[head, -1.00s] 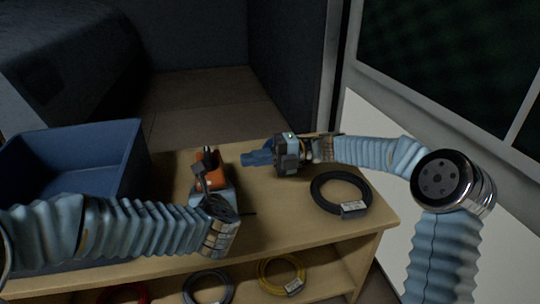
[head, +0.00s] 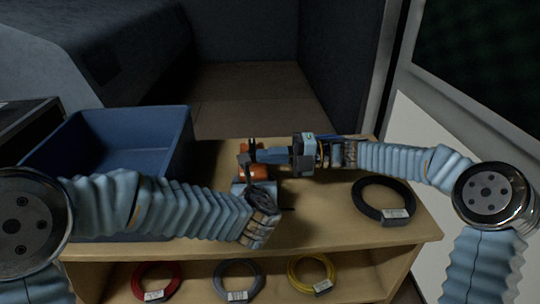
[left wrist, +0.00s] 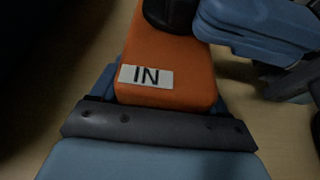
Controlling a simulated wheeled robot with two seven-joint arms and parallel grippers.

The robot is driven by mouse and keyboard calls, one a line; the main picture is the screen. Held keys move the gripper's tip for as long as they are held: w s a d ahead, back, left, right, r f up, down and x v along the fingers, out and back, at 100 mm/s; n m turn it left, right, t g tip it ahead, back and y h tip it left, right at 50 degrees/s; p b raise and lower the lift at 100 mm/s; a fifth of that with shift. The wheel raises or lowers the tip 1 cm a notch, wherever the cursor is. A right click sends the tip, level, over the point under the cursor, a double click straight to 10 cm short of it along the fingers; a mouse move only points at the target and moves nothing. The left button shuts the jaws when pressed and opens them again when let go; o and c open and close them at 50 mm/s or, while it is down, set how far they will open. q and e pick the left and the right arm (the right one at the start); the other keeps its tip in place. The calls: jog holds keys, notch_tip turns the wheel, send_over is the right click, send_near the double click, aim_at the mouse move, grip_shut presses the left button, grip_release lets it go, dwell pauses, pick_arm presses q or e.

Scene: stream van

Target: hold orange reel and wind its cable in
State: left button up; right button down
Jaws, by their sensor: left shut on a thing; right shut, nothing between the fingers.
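The orange reel (head: 252,171) is at the back middle of the bench, with a dark upright part on its far side. The left wrist view shows its orange body (left wrist: 165,55) with an "IN" label and a dark round knob (left wrist: 170,12). My left gripper (head: 253,184) is shut on the reel from the near side. My right gripper (head: 259,156) is shut and empty, its blue fingertips reaching in from the right by the top of the reel; they show beside the knob in the left wrist view (left wrist: 225,22). I cannot tell whether they touch. A short thin dark line (head: 288,209) may be cable.
A large blue bin (head: 140,115) stands left on the wooden bench (head: 330,220). A coiled black cable (head: 368,204) with a tag lies at right. Red (head: 153,288), grey (head: 222,281) and yellow (head: 296,278) coils lie on the lower shelf.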

aim_at(257, 170)
jog(key=shift+s+a+m+t, duration=0.1)
jog(key=shift+s+m+t, duration=0.05)
jog(key=shift+m+t, duration=0.15)
jog(key=t, duration=0.1)
jog(key=m+t, duration=0.1)
jog(key=s+m+t, duration=0.1)
jog(key=shift+a+t+h, duration=0.3)
jog(key=shift+a, duration=0.05)
jog(key=shift+s+a+f, duration=0.1)
jog(key=shift+s+a, duration=0.1)
jog(key=shift+a, duration=0.3)
jog(key=shift+s+a, duration=0.2)
jog(key=shift+a, duration=0.35)
